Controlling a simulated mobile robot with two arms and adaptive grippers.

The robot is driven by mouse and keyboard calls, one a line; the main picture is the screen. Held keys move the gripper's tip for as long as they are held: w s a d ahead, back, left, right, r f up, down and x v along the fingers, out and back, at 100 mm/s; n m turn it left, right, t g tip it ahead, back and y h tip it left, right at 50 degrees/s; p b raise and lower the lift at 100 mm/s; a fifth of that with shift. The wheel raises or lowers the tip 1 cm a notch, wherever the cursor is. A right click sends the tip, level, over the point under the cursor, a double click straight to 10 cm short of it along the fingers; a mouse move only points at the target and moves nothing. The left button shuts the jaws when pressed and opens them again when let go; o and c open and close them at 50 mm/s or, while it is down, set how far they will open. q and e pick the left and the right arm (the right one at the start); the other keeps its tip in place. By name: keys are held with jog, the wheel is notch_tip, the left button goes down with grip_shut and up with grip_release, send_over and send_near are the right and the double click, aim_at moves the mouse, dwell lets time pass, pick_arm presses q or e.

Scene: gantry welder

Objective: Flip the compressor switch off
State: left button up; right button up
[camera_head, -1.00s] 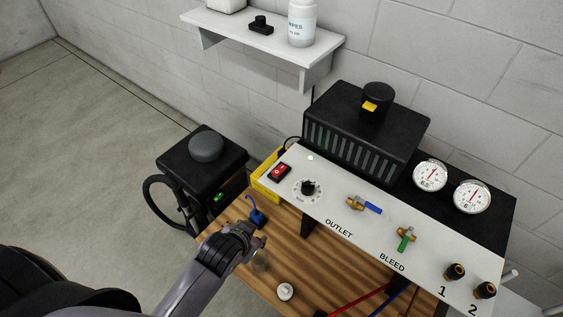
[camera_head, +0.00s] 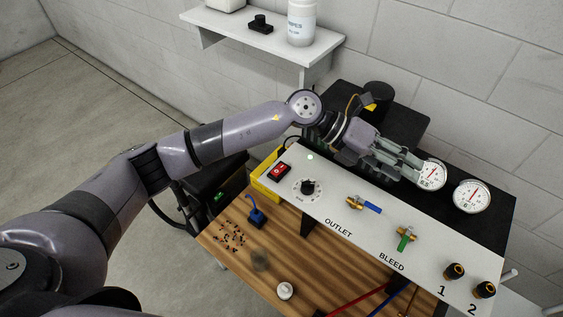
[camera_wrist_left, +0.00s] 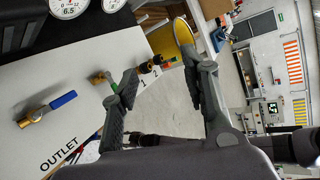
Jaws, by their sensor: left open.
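The panel has no readable label beside this switch. A small green switch (camera_head: 219,196) shows on the dark box at the left, partly behind my arm. My left gripper (camera_head: 410,169) is open and empty, above the panel's back edge by the left gauge, well right of the red switch. Its spread fingers show in the left wrist view (camera_wrist_left: 163,90). My right gripper is not in view.
A blue-handled valve (camera_head: 364,205) and a green-handled valve (camera_head: 406,238) stick out of the panel. Two gauges (camera_head: 472,197) stand behind it. The black ribbed box (camera_head: 400,112) is partly behind my arm. The wooden table (camera_head: 320,270) holds a blue clip-like item and small scattered bits.

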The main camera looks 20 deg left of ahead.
pick_arm(q)
jog(key=w+a+f+y, duration=0.2)
jog(key=w+a+y, duration=0.1)
jog(key=a, duration=0.3)
jog(key=w+a+f+y, duration=0.2)
jog(key=a+f+y, duration=0.1)
jog(key=a+y, duration=0.15)
jog(key=y, duration=0.6)
send_near(281, 167)
jog(key=shift+n+t, duration=0.3)
jog(key=shift+t, duration=0.1)
jog(key=f+p, duration=0.1)
jog(key=f, duration=0.1)
jog(key=f+p, duration=0.2)
jog(key=f, duration=0.1)
jog(key=f+p, duration=0.1)
jog(key=f, duration=0.2)
jog(key=shift+s+p, duration=0.3)
grip_shut()
